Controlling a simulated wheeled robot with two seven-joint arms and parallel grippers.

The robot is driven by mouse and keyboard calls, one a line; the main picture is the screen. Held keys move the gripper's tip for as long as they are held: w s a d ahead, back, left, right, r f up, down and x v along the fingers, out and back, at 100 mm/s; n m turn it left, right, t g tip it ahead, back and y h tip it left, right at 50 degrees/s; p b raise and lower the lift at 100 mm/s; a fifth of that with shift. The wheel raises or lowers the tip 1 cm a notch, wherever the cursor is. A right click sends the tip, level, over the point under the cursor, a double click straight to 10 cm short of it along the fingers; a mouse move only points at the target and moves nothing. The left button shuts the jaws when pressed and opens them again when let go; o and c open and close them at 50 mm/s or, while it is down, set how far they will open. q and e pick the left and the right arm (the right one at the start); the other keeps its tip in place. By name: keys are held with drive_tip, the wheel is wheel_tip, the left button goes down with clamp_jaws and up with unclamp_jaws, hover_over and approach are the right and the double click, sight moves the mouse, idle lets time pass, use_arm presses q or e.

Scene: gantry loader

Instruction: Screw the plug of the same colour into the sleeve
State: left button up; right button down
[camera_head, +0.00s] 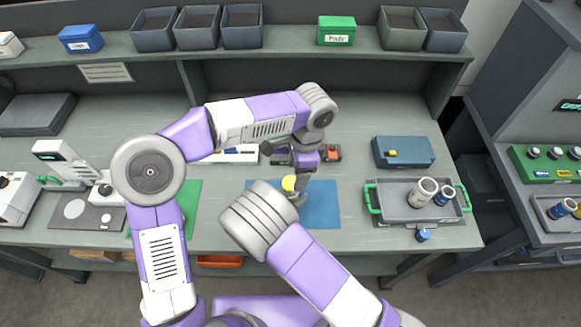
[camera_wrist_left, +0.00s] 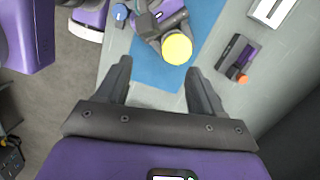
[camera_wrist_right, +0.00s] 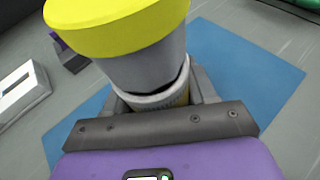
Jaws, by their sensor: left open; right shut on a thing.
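A yellow-topped plug (camera_head: 288,183) with a grey body stands over the blue mat. In the right wrist view its yellow head (camera_wrist_right: 115,25) and grey shank rise from a pale sleeve (camera_wrist_right: 158,97) with a yellow band. My right gripper (camera_wrist_right: 162,88) is shut on this sleeve, low down. How deep the plug sits in it is unclear. In the left wrist view the yellow head (camera_wrist_left: 177,48) lies just beyond my left gripper (camera_wrist_left: 158,67), which is open and empty. In the head view my right gripper is mostly hidden by my arm.
The blue mat (camera_head: 322,208) has bare space at right. A blue case (camera_head: 403,152) stands behind the tray.

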sight(291, 182)
use_arm(q)
drive_tip(key=n, duration=1.1)
drive_tip(key=f+n, duration=0.1)
drive_tip(key=n, duration=1)
drive_tip(key=w+f+n+h, duration=0.1)
drive_tip(key=n, duration=1)
drive_tip(key=shift+a+f, duration=0.1)
drive_tip(key=shift+a, duration=0.2)
drive_tip(key=n, duration=0.4)
drive_tip(key=shift+w+a+f, duration=0.1)
drive_tip(key=shift+w+a, duration=0.1)
drive_tip(key=shift+w, duration=0.05)
drive_tip(key=n, duration=0.5)
drive_tip(key=shift+w+a+n+t+h, duration=0.3)
drive_tip(key=shift+w+a+n, duration=0.05)
drive_tip(key=shift+w+n, duration=0.05)
drive_tip(key=shift+f, duration=0.1)
drive_tip(key=shift+f, duration=4)
